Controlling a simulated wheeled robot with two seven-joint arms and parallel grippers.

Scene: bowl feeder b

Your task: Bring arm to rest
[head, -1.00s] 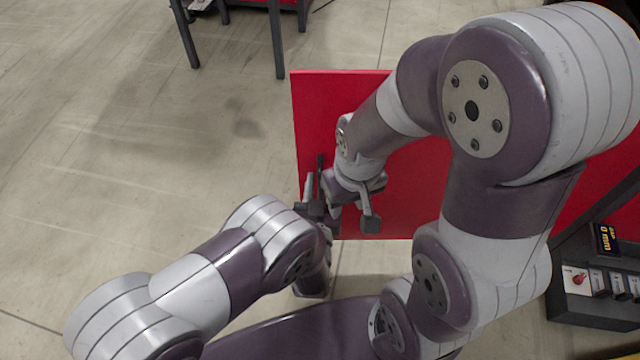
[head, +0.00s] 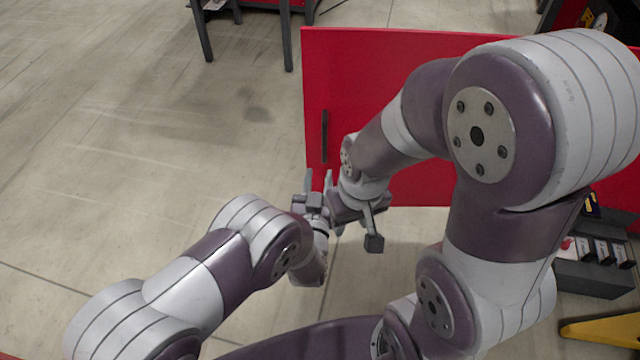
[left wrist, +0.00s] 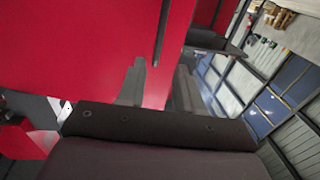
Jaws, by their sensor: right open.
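My left gripper (head: 318,181) points toward the red panel in the head view. In the left wrist view its two grey fingers (left wrist: 160,88) stand apart with only red surface behind the gap, so it is open and empty. My right gripper (head: 356,230) hangs close beside it to the right, pointing down, with its jaws open and nothing seen between them. My right arm is bent high across the right half of the head view. The two grippers look very close in the picture; I cannot tell whether they touch.
A red door-like panel (head: 350,80) with a dark vertical handle (head: 324,137) stands beyond the grippers. A dark rack with small boxes (head: 592,278) and a yellow object (head: 600,331) are at lower right. A dark-legged table (head: 288,40) is at the back. The floor at left is clear.

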